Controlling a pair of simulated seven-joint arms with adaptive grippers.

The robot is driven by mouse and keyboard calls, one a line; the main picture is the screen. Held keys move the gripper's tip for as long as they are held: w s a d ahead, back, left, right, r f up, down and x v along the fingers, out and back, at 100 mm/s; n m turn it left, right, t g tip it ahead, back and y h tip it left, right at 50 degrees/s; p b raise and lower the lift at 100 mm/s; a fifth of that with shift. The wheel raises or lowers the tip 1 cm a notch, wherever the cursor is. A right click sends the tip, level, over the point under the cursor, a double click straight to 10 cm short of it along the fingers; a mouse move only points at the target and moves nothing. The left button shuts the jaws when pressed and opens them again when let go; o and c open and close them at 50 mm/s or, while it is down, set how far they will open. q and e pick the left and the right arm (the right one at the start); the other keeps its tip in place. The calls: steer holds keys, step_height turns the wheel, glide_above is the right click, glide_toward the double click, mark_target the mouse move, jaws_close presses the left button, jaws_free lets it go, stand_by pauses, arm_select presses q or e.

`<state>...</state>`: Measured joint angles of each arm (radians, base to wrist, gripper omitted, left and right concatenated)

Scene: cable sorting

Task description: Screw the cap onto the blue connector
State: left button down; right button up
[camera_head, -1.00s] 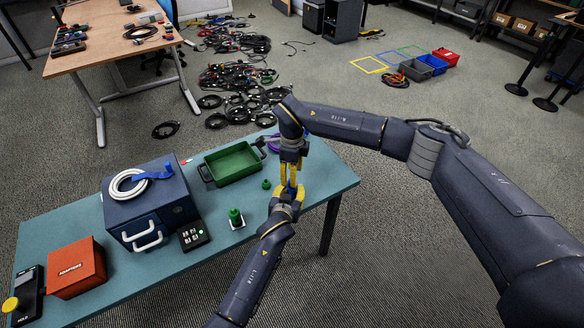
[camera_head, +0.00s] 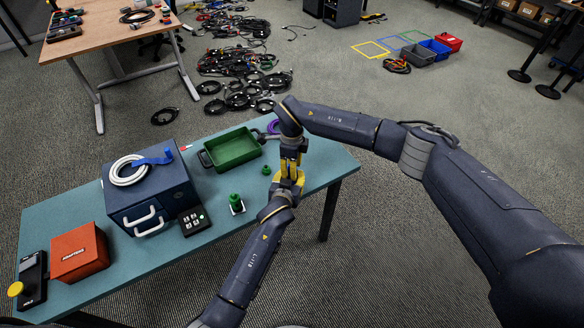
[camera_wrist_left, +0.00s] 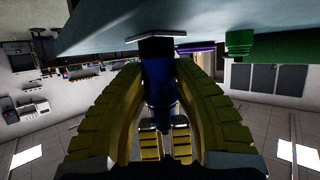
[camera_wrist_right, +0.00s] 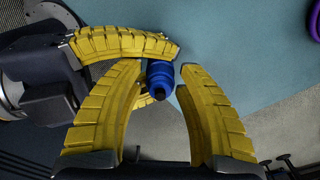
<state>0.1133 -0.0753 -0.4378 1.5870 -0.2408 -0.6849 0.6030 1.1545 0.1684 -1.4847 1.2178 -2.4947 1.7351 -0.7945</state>
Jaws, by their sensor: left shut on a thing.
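A blue connector (camera_wrist_left: 158,82) with a dark lower part and a flat plate at its end shows in the left wrist view, which sees the table from upside down. My left gripper (camera_head: 287,184) is shut around its body with two yellow fingers. My right gripper (camera_head: 291,167) comes down from above. In the right wrist view the stepped blue end (camera_wrist_right: 160,80) sits between my right gripper's yellow fingers (camera_wrist_right: 167,78), which stand apart with a narrow gap on the right. I cannot tell whether that blue end is a separate cap.
A green connector (camera_head: 236,202) on a white plate and a small green piece (camera_head: 265,170) stand left of my grippers. A green tray (camera_head: 232,150), blue box (camera_head: 150,195), black keypad (camera_head: 193,221) and orange box (camera_head: 79,252) lie farther left. A purple ring (camera_head: 272,127) is behind.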

arm_select(q)
steer(key=shift+f, duration=0.1)
arm_select(e)
jaws_close()
steer(key=shift+o, duration=0.6)
jaws_free()
steer(key=shift+r, duration=2.25)
